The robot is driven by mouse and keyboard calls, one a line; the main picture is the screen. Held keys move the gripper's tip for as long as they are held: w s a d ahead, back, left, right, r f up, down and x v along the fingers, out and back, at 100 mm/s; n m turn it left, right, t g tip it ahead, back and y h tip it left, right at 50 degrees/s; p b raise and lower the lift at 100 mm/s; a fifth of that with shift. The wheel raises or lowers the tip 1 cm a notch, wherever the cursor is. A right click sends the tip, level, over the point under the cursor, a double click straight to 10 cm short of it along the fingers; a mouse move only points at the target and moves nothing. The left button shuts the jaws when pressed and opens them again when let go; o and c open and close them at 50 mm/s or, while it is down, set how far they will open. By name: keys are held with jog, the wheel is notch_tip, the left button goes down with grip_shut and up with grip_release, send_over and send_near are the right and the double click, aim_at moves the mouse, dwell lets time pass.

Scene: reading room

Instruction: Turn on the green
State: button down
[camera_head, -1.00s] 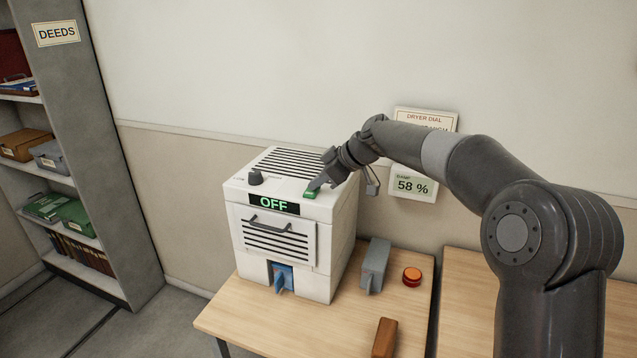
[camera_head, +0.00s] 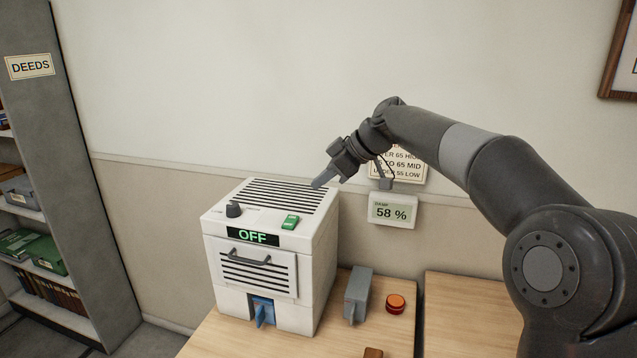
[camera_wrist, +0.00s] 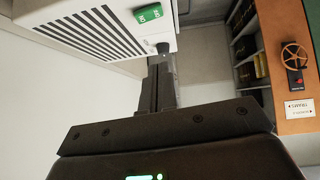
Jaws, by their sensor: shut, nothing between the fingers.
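A white dryer box (camera_head: 316,256) stands on a wooden table. A green rocker switch (camera_head: 290,222) sits on its top near the front right edge; it also shows in the wrist view (camera_wrist: 150,13) with white lettering. The lit front display (camera_head: 253,237) reads OFF. A dark dial (camera_head: 233,210) is left of the switch on the top. My gripper (camera_head: 320,183) is shut and empty, above the back right of the box's top, apart from the switch. Its closed fingers also show in the wrist view (camera_wrist: 160,85).
A damp meter (camera_head: 392,211) on the wall reads 58 %, below a partly hidden dial notice (camera_head: 405,165). A grey lever block (camera_head: 358,294) and a red-orange button (camera_head: 395,304) are right of the box. A DEEDS shelf (camera_head: 75,180) stands at left.

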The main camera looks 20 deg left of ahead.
jog(key=shift+w+r+t, duration=0.15)
jog(key=shift+w+t, duration=0.15)
jog(key=shift+w, duration=0.4)
send_over(289, 217)
jog(key=s+d, duration=0.1)
jog(key=d, duration=0.3)
jog(key=f, duration=0.6)
jog(key=shift+s+a+f, duration=0.15)
jog(key=shift+a+f, duration=0.05)
jog(key=shift+a, duration=0.05)
jog(key=f, duration=0.3)
jog(key=shift+w+a+f, duration=0.25)
jog(key=shift+w+a, duration=0.05)
jog(key=shift+w+f, duration=0.1)
jog(key=shift+f, duration=0.4)
jog(key=shift+f, duration=0.1)
